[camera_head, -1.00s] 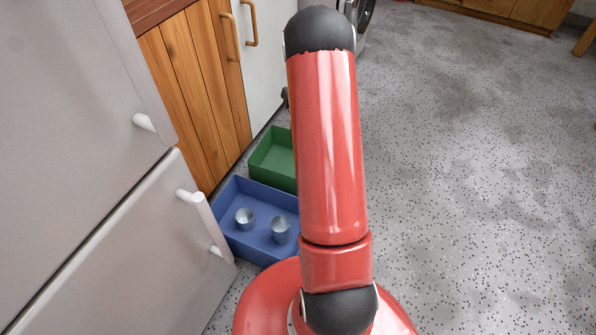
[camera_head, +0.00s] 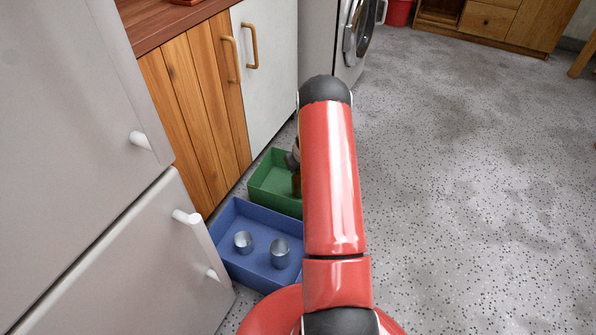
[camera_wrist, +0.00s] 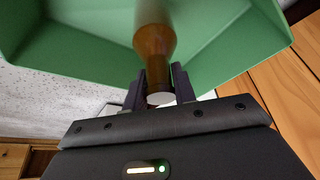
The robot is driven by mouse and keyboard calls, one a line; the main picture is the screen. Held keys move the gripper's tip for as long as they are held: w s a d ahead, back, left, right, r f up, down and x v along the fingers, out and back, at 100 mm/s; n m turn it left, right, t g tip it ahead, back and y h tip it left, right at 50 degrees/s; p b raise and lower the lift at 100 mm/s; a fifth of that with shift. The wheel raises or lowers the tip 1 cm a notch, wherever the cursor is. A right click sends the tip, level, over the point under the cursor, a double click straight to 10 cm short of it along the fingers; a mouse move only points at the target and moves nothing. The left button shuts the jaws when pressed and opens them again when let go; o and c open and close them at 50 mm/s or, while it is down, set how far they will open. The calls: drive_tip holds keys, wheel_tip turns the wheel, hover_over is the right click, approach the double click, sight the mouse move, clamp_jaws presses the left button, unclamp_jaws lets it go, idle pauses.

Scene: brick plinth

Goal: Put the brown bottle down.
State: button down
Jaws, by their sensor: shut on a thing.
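The brown bottle (camera_wrist: 154,42) is between the fingers of my gripper (camera_wrist: 157,85) in the wrist view, with its pale cap end towards the wrist. My gripper is shut on it. The green crate (camera_wrist: 90,52) lies behind the bottle in that view. In the head view a small brown part of the bottle (camera_head: 296,184) shows at the green crate (camera_head: 268,203), left of my red arm. My arm hides most of the bottle and the crate's right side. I cannot tell whether the bottle touches the crate floor.
A grey fridge (camera_head: 75,120) and wooden cabinet (camera_head: 190,110) bound the left. Open speckled floor (camera_head: 470,190) lies to the right.

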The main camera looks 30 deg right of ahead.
drive_tip(key=shift+f, duration=0.95)
drive_tip(key=c, duration=1.1)
unclamp_jaws()
drive_tip(key=shift+f, duration=0.1)
drive_tip(key=shift+c, duration=0.2)
